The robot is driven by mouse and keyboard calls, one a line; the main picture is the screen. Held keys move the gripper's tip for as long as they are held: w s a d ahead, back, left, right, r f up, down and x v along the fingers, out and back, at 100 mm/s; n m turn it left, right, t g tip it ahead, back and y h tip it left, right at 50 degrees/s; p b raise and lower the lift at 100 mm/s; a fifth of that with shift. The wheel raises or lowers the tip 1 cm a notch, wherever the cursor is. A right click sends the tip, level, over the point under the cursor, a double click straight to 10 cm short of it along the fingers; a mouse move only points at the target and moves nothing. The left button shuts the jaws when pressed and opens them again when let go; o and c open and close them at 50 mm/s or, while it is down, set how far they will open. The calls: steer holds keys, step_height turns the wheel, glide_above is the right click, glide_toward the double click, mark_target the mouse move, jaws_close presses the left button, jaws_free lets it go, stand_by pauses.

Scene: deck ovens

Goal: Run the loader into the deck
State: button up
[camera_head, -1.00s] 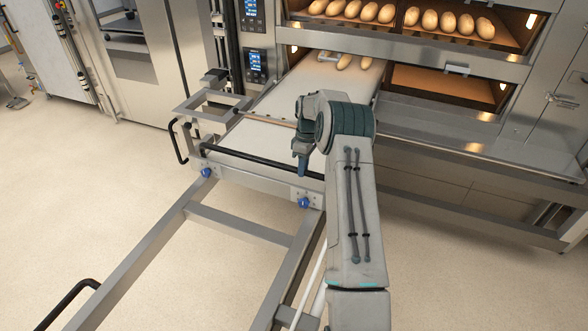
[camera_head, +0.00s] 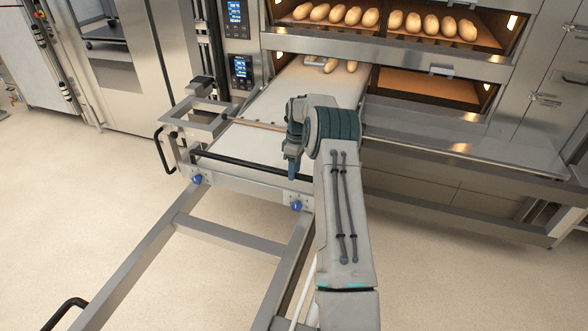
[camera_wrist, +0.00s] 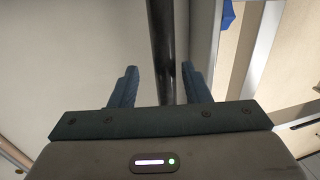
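The loader (camera_head: 262,143) is a long pale belt board in a metal frame. My gripper (camera_head: 292,172) points down at this bar's right part. In the wrist view the black bar (camera_wrist: 161,45) runs between the two spread fingers (camera_wrist: 157,85), nearer the right one. A gap shows beside the left finger, so the gripper is not clamped on it.
Several loaves (camera_head: 350,15) lie in the upper decks. The lower right deck (camera_head: 430,85) looks empty. A steel ledge (camera_head: 460,140) juts out right of the loader. Control screens (camera_head: 241,68) stand to its left. Frame rails (camera_head: 150,250) extend towards me; floor is open at left.

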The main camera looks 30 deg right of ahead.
step_height(320, 180, up, 14)
steer(key=w+d, duration=0.1)
steer(key=d, duration=0.1)
steer(key=shift+w+f+p, duration=0.2)
steer(key=shift+w+p, duration=0.15)
steer(key=shift+w, duration=0.05)
stand_by(0.4)
steer(key=s+a+r+m+t+h+p, duration=0.15)
steer(key=s+a+r+m, duration=0.25)
steer(key=s+a+r, duration=1)
steer(key=s+a+f+m+t, duration=0.1)
steer(key=s+a, duration=0.1)
steer(key=s, duration=0.6)
steer(key=s+a+f+m+t, duration=0.1)
steer(key=s+a+m, duration=0.1)
steer(key=s, duration=0.6)
steer(key=s+a+f+m+t+p, duration=0.1)
steer(key=s+a, duration=0.3)
steer(key=s, duration=0.4)
steer(key=shift+s+a+f+m, duration=0.25)
steer(key=shift+m, duration=0.35)
